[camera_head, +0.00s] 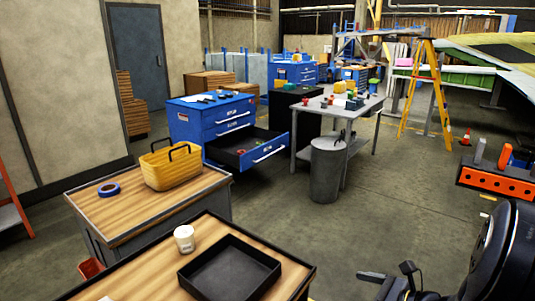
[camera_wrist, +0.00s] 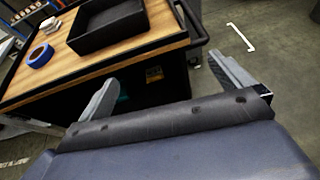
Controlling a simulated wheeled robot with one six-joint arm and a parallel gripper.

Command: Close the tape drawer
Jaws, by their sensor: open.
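A blue tool cabinet (camera_head: 205,118) stands left of centre in the head view, with several drawers. Its lower drawer (camera_head: 268,150) is pulled out toward the right front, with a blue front, a pale handle and a label too small to read. Small red and greenish items lie in its dark inside. The drawers above it look shut. My gripper (camera_head: 389,274) is at the bottom right of the head view, far in front of the drawer and touching nothing. In the wrist view my gripper (camera_wrist: 163,70) has its two fingers wide apart, with nothing between them.
A grey bin (camera_head: 327,170) and grey table stand right of the drawer. Open floor lies at centre right.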

